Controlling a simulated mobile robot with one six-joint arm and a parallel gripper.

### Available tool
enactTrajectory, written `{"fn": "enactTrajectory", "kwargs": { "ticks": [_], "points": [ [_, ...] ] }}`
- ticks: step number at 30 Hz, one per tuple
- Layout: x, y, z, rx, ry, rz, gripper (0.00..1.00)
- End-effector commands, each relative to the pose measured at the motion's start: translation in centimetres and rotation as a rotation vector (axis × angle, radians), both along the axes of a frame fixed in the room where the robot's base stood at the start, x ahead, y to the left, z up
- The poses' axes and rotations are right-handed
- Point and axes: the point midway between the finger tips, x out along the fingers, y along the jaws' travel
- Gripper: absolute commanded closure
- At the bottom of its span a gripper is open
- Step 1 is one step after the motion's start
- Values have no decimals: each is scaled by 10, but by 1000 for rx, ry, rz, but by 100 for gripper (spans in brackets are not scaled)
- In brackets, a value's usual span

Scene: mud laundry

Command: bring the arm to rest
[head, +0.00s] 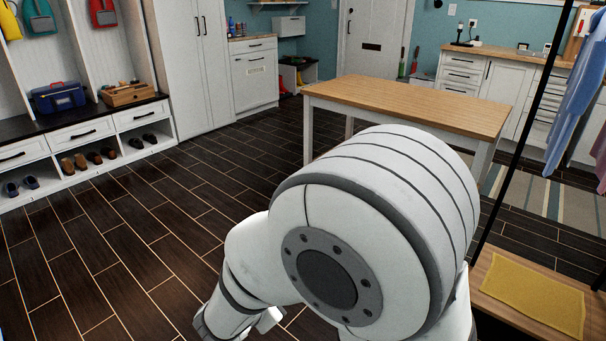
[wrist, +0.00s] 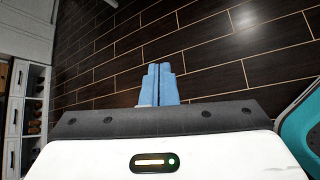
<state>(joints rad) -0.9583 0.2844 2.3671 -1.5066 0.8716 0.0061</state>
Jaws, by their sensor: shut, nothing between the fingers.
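My gripper (wrist: 158,84) shows in the wrist view with its two blue fingers pressed together and nothing between them. Beyond the fingers there is only dark plank floor. In the head view my white arm fills the lower middle and is bent downward. The gripper itself is mostly hidden there behind the arm links at the bottom edge.
A wooden-topped table (head: 410,102) stands behind my arm. A low wooden surface with a yellow cloth (head: 527,292) is at lower right, near a dark pole and hanging blue clothes (head: 575,105). A shoe bench (head: 85,140) lines the left. Floor (head: 130,220) at left is clear.

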Motion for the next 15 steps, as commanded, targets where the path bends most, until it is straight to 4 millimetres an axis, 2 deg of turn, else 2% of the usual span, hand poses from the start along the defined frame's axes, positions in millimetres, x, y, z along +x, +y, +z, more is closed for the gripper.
{"fn": "enactTrajectory", "kwargs": {
  "ticks": [1,4,6,10,12,15],
  "points": [
    [6,-33,40,58,5,-139,100],
    [4,-96,87,186,26,-428,100],
    [-6,-136,118,286,39,-634,100],
    [-34,-194,171,494,60,-996,100],
    [-53,-216,198,617,67,-1180,100],
    [-78,-235,235,809,74,-1424,100]
  ]
}}
